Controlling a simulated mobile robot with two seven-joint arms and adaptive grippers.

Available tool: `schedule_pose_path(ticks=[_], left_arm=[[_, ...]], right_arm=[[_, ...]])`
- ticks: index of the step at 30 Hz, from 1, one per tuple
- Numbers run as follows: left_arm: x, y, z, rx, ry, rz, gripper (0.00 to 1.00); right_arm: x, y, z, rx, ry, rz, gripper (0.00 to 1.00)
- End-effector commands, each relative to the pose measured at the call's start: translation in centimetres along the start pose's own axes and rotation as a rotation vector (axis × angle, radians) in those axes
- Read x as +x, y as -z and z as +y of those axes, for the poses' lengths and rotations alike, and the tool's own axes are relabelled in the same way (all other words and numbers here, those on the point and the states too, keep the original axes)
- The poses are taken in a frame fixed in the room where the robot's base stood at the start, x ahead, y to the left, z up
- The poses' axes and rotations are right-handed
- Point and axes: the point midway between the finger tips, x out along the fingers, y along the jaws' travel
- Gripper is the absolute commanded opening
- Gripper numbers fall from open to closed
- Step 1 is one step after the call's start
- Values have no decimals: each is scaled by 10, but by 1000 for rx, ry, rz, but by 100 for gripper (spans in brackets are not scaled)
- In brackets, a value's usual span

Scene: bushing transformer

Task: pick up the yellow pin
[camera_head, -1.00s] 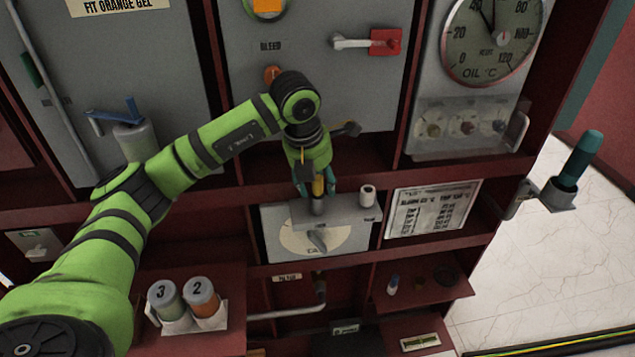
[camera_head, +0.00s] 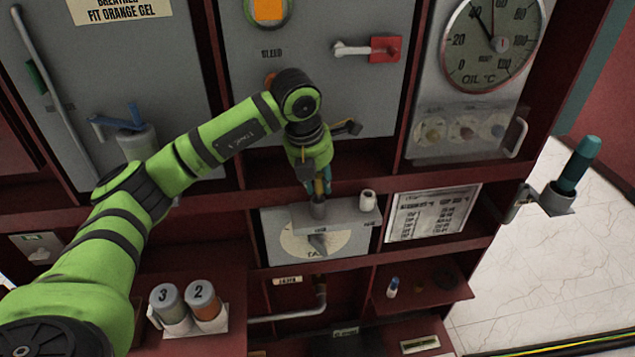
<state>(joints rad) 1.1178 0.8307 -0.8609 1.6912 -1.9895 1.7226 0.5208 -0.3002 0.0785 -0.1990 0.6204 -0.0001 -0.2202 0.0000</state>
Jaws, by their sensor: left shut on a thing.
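The yellow pin (camera_head: 319,186) is upright at the grey socket (camera_head: 318,208) on the bracket above the dial plate. Only a narrow strip of it shows between the fingers. My left gripper (camera_head: 317,188) points down over the socket, with its teal fingertips closed around the pin. I cannot tell whether the pin's lower end is still inside the socket. My right gripper is out of view.
A small white cup (camera_head: 367,201) stands on the bracket just right of the gripper. A dial plate (camera_head: 285,243) with a grey knob (camera_head: 319,243) is below. Red shelf edges surround this bay. Numbered canisters (camera_head: 187,303) stand lower left.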

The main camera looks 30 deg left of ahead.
Motion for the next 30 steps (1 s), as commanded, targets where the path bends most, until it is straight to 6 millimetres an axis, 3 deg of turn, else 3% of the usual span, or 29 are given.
schedule_pose_path(ticks=[4,19,30], left_arm=[[-32,-11,0,0,1,-7,0],[-68,-67,-80,2,1,-3,0],[-75,-82,-101,-1,0,-2,0]], right_arm=[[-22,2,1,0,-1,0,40],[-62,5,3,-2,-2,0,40],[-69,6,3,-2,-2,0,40]])
